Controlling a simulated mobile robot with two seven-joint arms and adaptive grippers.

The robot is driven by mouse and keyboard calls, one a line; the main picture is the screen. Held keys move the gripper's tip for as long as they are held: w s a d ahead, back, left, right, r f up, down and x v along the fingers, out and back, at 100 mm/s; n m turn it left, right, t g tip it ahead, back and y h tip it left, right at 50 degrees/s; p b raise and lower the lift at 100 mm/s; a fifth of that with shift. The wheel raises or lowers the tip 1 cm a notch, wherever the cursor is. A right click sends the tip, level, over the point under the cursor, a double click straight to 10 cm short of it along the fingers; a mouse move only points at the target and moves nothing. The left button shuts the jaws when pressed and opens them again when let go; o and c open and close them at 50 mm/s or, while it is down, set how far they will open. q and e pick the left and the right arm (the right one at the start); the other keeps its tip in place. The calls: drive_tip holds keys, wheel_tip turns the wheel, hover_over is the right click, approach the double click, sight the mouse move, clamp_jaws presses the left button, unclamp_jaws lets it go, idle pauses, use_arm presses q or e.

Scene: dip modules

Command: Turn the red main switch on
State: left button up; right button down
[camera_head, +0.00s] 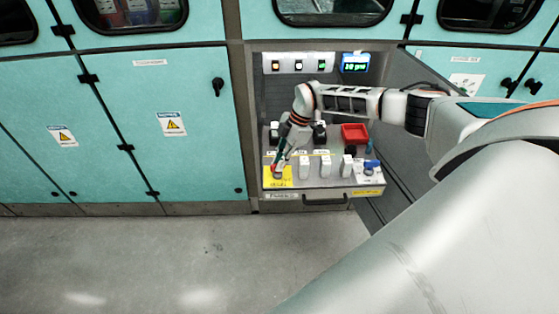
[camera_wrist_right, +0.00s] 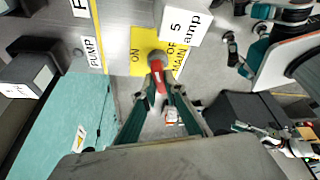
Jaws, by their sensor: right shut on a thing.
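The red main switch (camera_wrist_right: 158,78) has a red handle on a grey round base, on a yellow plate (camera_wrist_right: 139,66) marked ON on the left and OFF on the right in the right wrist view. My right gripper (camera_wrist_right: 161,88) is shut on the red handle, one finger on each side. In the head view, my right gripper (camera_head: 280,163) reaches down to the yellow plate (camera_head: 277,183) at the left front of the panel and mostly hides the switch. I cannot tell exactly which label the handle points to. My left gripper is not seen in the head view.
Several white-labelled modules (camera_head: 325,167) stand in a row right of the yellow plate. A red bin (camera_head: 354,134) and a blue knob (camera_head: 371,164) are farther right. A lamp strip (camera_head: 299,63) and a lit display (camera_head: 355,62) are behind. Teal cabinets (camera_head: 165,130) stand left.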

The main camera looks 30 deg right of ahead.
drive_tip(key=shift+w+f+n+g+b, duration=0.15)
drive_tip(key=shift+n+g+b, duration=0.25)
drive_tip(key=shift+n, duration=0.6)
drive_tip(key=n+g+b, duration=0.1)
drive_tip(key=n, duration=0.1)
drive_tip(key=shift+n+b, duration=0.3)
drive_tip(key=shift+b, duration=0.1)
drive_tip(key=n+g+b, duration=0.1)
drive_tip(key=n, duration=0.1)
drive_tip(key=n+h+b, duration=0.1)
drive_tip(key=n+b, duration=0.1)
drive_tip(key=shift+w+a+f+n+g, duration=0.1)
drive_tip(key=shift+n+g, duration=0.2)
drive_tip(key=shift+g, duration=0.1)
drive_tip(key=shift+n+g+h+b, duration=0.3)
drive_tip(key=shift+n+b, duration=0.65)
drive_tip(key=shift+n, duration=0.45)
drive_tip(key=shift+n+b, duration=0.5)
drive_tip(key=shift+n, duration=0.1)
drive_tip(key=shift+g+h, duration=0.3)
drive_tip(key=shift+r, duration=0.2)
drive_tip(key=shift+n, duration=0.3)
